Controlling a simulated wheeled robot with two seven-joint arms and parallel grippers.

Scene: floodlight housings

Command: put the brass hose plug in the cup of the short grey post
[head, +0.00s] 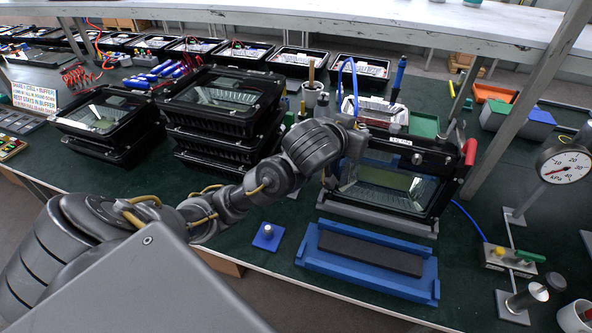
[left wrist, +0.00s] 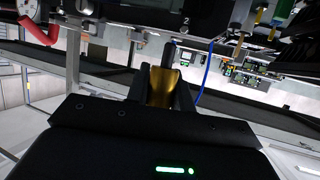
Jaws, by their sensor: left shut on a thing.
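In the left wrist view the brass hose plug (left wrist: 163,86) is between the two dark fingers of my left gripper (left wrist: 163,92), which is shut on it. In the head view my left gripper (head: 352,138) is at the upper left of the black floodlight housing (head: 400,180), just below the blue hose; the plug is mostly hidden there. A small grey peg (head: 268,230) stands on a blue base, well apart from the gripper. I cannot make out a cup on it, nor tell which thing is the short grey post. My right gripper is not in view.
A blue cradle with a dark pad (head: 370,254) lies before the housing. Stacked black housings (head: 222,105) stand left. A red-handled clamp (head: 468,158), a pressure gauge (head: 564,168) and a slanting grey upright (head: 525,85) are right. A blue hose (head: 468,218) runs along the bench.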

